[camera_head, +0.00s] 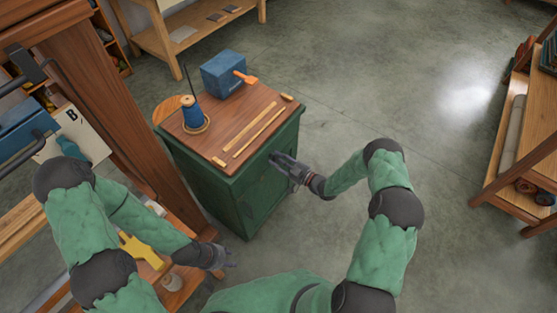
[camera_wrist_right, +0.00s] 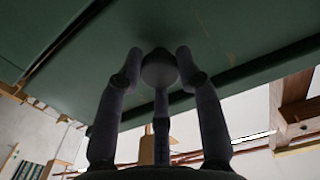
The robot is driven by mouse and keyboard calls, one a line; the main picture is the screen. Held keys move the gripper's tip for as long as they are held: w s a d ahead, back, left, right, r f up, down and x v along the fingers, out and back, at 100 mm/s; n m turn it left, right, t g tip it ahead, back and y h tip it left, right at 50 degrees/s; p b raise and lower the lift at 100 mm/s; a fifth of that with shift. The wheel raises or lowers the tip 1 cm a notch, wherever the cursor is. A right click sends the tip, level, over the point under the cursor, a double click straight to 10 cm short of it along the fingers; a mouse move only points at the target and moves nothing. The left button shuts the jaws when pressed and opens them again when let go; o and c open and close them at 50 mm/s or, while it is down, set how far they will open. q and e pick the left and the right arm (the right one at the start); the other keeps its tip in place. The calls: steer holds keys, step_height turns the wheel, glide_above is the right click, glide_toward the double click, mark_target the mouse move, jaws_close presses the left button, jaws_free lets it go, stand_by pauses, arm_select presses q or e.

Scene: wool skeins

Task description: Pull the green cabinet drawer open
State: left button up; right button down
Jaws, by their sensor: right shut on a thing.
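The green cabinet (camera_head: 225,200) with a brown wooden top stands in the middle of the head view. My right gripper (camera_head: 276,159) reaches its front from the right, near the upper part where the drawer is. In the right wrist view the fingers (camera_wrist_right: 157,62) are closed around a dark round knob (camera_wrist_right: 158,72) against the green drawer front (camera_wrist_right: 235,35). The drawer shows no clear gap in the head view, where my gripper covers part of the front. My left gripper (camera_head: 226,258) is low, left of the cabinet's base, empty, its fingers apart.
On the cabinet top are a blue box (camera_head: 223,75), a blue thread cone (camera_head: 192,112) and wooden strips (camera_head: 250,127). A wooden post (camera_head: 130,100) stands close at the left. A shelf unit (camera_head: 520,140) is at the far right. The floor right of the cabinet is clear.

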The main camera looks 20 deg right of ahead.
steer(key=v, duration=1.8)
steer(key=shift+s+d, duration=0.15)
steer(key=c, duration=0.8)
jaws_free()
steer(key=v, duration=1.2)
